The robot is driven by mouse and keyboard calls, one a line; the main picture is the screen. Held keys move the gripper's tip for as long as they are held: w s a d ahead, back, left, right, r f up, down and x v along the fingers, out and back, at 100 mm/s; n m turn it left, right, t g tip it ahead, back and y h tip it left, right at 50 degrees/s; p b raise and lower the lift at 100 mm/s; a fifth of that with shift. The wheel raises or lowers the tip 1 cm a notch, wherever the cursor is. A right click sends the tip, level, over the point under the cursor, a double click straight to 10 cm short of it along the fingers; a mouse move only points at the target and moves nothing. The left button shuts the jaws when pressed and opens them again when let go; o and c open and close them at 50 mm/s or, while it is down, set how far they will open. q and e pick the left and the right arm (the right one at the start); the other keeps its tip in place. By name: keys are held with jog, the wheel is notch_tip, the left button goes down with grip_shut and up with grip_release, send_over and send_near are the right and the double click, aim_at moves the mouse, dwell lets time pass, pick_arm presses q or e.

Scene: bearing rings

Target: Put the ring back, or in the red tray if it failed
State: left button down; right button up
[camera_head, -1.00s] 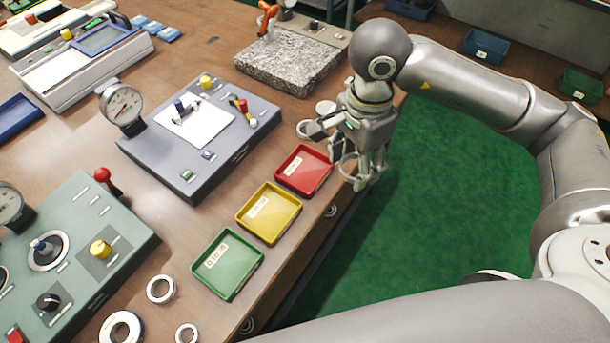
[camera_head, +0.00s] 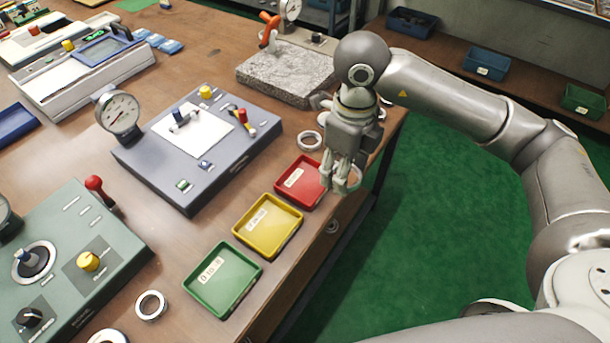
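My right gripper (camera_head: 340,184) points down beside the right edge of the red tray (camera_head: 283,187). A pale metal ring (camera_head: 352,180) is at its fingertips and appears held between them, partly hidden by the fingers. The red tray looks empty apart from a white label. Another ring (camera_head: 310,140) lies on the table behind the red tray. One ring (camera_head: 151,305) lies at the front of the table, and another (camera_head: 107,337) is cut by the bottom edge. My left gripper is not in view.
A yellow tray (camera_head: 295,229) and a green tray (camera_head: 255,285) line the table edge. A grey gauge unit (camera_head: 205,187) stands left of the trays, a green panel (camera_head: 115,235) at front left. A granite block (camera_head: 285,75) is behind. Green floor lies right.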

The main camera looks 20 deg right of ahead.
jog(key=w+a+f+p, duration=0.1)
jog(key=w+a+f, duration=0.15)
jog(key=w, duration=0.25)
send_over(304, 183)
jog(key=f, duration=0.5)
jog(key=shift+s+d+f+p, duration=0.15)
jog(key=shift+s+p, duration=0.1)
jog(key=shift+p, duration=0.15)
jog(key=shift+w+f, duration=0.25)
jog(key=shift+f, duration=0.15)
notch_tip(304, 183, down, 3)
jog(key=shift+r, duration=0.1)
jog(key=shift+f, duration=0.3)
jog(key=o, duration=0.8)
jog(key=shift+r, duration=0.1)
